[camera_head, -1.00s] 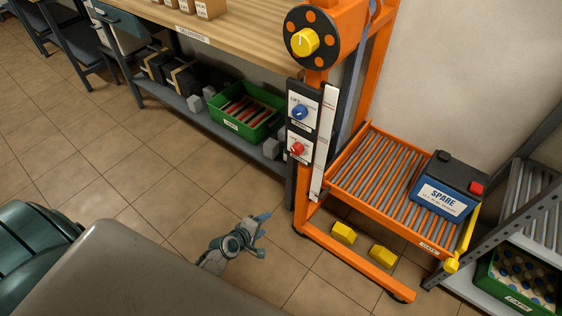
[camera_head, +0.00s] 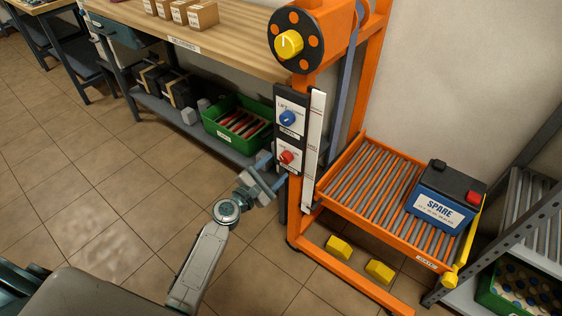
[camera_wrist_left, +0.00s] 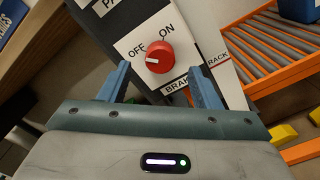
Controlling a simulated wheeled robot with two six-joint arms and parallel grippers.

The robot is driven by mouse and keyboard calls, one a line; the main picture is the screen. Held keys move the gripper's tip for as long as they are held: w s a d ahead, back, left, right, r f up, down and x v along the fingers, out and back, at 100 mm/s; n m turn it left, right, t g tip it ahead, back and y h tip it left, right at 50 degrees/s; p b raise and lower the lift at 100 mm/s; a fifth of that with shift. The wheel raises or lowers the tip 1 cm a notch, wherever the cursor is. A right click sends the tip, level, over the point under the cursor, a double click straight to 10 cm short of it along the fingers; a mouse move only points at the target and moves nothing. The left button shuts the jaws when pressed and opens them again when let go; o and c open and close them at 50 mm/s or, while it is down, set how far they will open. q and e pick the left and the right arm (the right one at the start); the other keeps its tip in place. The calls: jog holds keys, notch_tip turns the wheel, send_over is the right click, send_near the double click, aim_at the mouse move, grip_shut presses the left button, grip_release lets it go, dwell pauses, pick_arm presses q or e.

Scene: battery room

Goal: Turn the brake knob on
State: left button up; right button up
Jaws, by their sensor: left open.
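The red brake knob (camera_head: 286,157) sits on the lower white plate of the orange stand's control panel. In the left wrist view the knob (camera_wrist_left: 158,56) shows a white mark pointing left, on the OFF side; ON is printed to the upper right. The "BRAKE" label (camera_wrist_left: 177,86) is partly covered by a finger. My left gripper (camera_head: 275,172) is open just in front of the panel, a little below the knob. In the wrist view its two blue fingers stand on either side of the knob, with nothing between them touching it visibly. My right gripper is not in view.
A blue knob (camera_head: 287,118) sits above on the same panel, and a yellow knob (camera_head: 288,44) on a black disc higher up. The orange roller rack (camera_head: 345,190) holds a spare battery (camera_head: 440,205). A workbench (camera_head: 230,45) with a green crate (camera_head: 215,134) stands left.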

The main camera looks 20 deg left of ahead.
aim_at(284, 160)
pick_arm(q)
jog(key=shift+x, duration=2)
jog(key=c, duration=1)
